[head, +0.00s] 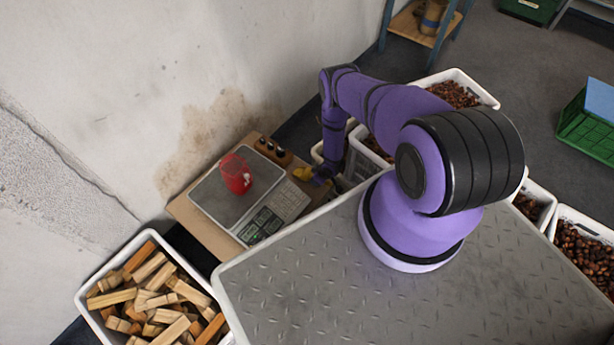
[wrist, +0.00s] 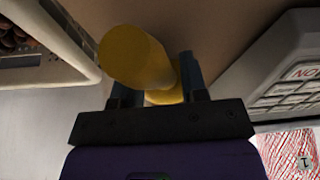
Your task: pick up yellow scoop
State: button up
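The yellow scoop (head: 302,174) lies at the edge of the brown board, right of the scale, in the head view. In the wrist view the yellow scoop (wrist: 135,57) fills the space ahead of my gripper. A rounded yellow part covers the left fingertip, and a narrower part lies between the two fingers. My gripper (wrist: 160,80) has its fingers apart with the scoop between them; whether they press on it cannot be made out. In the head view my gripper (head: 322,176) is beside the scoop, low and partly hidden by my arm.
A scale (head: 237,190) holds a red mesh bag (head: 236,173); both sit left of the scoop. The scale's keypad (wrist: 295,88) is close on the right in the wrist view. A white crate (wrist: 45,70) with chestnuts is close on the left. A crate of wood blocks (head: 92,312) stands front left.

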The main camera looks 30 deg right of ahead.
grip_shut()
jog(key=shift+r, duration=0.1)
